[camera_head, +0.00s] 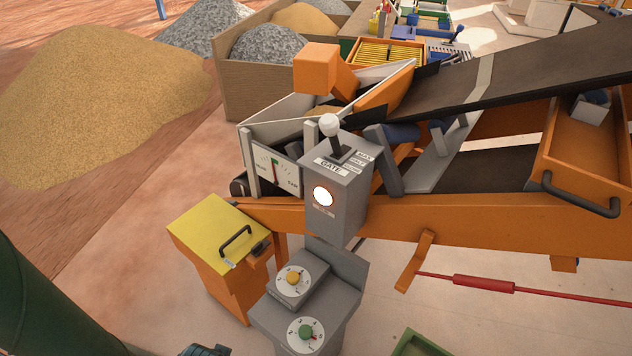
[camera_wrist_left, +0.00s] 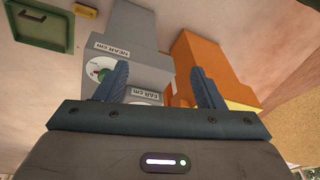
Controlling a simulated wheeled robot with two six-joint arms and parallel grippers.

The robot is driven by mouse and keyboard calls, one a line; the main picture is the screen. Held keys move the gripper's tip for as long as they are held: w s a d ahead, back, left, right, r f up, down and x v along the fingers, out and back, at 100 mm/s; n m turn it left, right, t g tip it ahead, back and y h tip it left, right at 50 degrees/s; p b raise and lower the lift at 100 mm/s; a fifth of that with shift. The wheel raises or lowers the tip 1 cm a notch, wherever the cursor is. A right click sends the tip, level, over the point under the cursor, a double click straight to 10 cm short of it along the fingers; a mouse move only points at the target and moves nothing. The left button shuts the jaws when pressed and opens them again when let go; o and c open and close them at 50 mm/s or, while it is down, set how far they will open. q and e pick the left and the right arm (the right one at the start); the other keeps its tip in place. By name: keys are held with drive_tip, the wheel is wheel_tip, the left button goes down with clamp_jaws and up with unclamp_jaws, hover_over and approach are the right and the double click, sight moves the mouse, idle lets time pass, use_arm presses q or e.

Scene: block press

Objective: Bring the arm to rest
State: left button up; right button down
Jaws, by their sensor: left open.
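My left gripper (camera_wrist_left: 160,68) is open, with its two dark blue fingers apart and nothing between them. In the wrist view it is in front of the grey dial stand (camera_wrist_left: 125,40), whose labels read NEAR cm and FAR cm upside down. In the head view my left arm comes in at the lower left, and only a dark piece shows at the bottom edge near the stand. The stand (camera_head: 340,300) carries a yellow-knobbed dial (camera_head: 293,279) and a green-knobbed dial (camera_head: 306,334). I see no contact between gripper and stand. My right gripper is not in view.
A grey GATE box (camera_head: 338,190) with a white-knobbed lever (camera_head: 330,126) and a lit round button (camera_head: 323,195) stands above the dials. A yellow-lidded orange box (camera_head: 212,237) is to its left. A conveyor (camera_head: 500,75) rises right. A green tray (camera_head: 420,345) lies lower right.

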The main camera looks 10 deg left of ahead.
use_arm(q)
wheel_tip(320, 180, down, 17)
drive_tip(key=s+a+b, duration=0.1)
drive_tip(key=s+b, duration=0.1)
drive_tip(key=b, duration=0.1)
drive_tip(key=s+a+f+g+b, duration=0.1)
drive_tip(key=s+f+b, duration=0.1)
drive_tip(key=s+f, duration=0.7)
drive_tip(key=s+f+b, duration=0.2)
drive_tip(key=s+f, duration=0.8)
drive_tip(key=f, duration=0.6)
drive_tip(key=shift+s+a+f+g, duration=0.2)
drive_tip(key=shift+a+g, duration=0.15)
drive_tip(key=shift+g, duration=0.05)
